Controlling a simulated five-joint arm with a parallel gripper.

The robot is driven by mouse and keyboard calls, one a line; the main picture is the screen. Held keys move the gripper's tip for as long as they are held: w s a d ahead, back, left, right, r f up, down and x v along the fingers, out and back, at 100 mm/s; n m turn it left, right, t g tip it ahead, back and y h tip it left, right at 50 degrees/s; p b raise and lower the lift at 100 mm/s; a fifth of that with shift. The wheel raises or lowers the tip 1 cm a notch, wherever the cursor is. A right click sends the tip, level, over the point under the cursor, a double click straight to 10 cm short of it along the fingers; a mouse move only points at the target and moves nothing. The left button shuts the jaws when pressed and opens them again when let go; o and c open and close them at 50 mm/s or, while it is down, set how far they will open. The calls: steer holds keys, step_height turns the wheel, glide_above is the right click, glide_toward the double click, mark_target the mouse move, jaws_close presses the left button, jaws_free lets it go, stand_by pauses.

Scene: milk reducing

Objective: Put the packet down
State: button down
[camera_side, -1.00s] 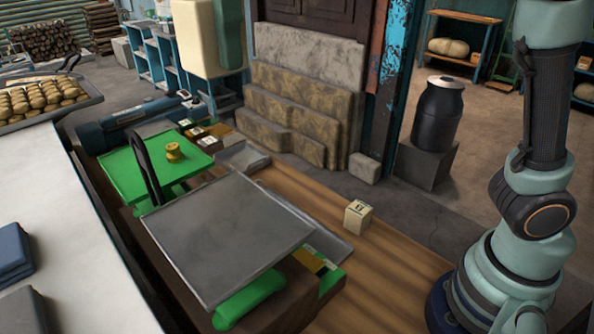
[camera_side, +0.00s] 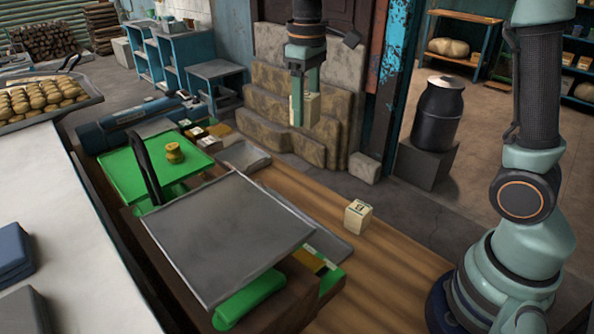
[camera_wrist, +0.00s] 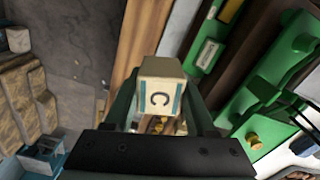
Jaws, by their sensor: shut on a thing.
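My gripper (camera_side: 305,98) is shut on a cream packet (camera_side: 313,108) and holds it in the air, in front of the stone steps in the side view. In the wrist view, the held packet (camera_wrist: 160,88) shows a letter C and teal bands, between my two green fingers (camera_wrist: 160,100). A second cream packet (camera_side: 358,216) with a dark mark stands on the wooden bench (camera_side: 390,262), right of the grey metal plate (camera_side: 226,236). The held packet is clear of the bench.
A green scale pan (camera_side: 125,172) holds a brass weight (camera_side: 174,152). Small boxes (camera_side: 205,131) stand behind it. A dark upright arm (camera_side: 148,170) rises beside the plate. Bare wood lies around the second packet. A black milk can (camera_side: 438,114) stands on a block beyond.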

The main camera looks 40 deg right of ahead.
steer(key=s+d+f+m, duration=0.2)
steer(key=d+f+m, duration=0.1)
steer(key=d+f, duration=0.25)
glide_above(325, 205)
step_height(325, 205, down, 14)
steer(key=shift+f, duration=2.35)
steer(key=shift+f, duration=0.15)
steer(key=shift+c, duration=1.1)
jaws_free()
